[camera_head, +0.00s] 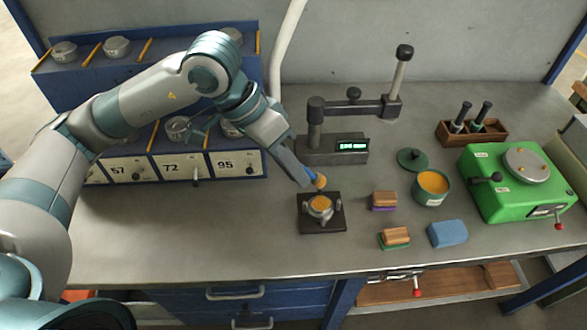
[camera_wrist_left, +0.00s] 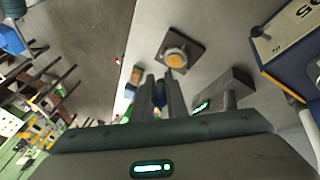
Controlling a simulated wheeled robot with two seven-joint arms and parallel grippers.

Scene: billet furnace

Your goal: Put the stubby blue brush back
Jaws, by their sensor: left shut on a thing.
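My left gripper (camera_head: 305,176) is shut on the stubby blue brush (camera_head: 320,182), whose tan end sticks out to the right of the fingers. In the left wrist view a blue part of the brush (camera_wrist_left: 159,97) shows between the two fingers (camera_wrist_left: 159,98). The rest of it is hidden by the fingers. The gripper is just above and behind a dark square stand (camera_head: 309,225) with a round metal holder and an orange disc. A wooden rack (camera_head: 484,139) at the back right holds two dark-handled tools upright. My right gripper does not show.
A green machine (camera_head: 512,208), an orange-filled tin (camera_head: 432,187) with its lid (camera_head: 411,160) beside it, a blue block (camera_head: 447,233) and two wood-topped brushes or blocks (camera_head: 395,237) are on the right. A gauge stand (camera_head: 333,149) is behind the gripper. The front left of the bench is clear.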

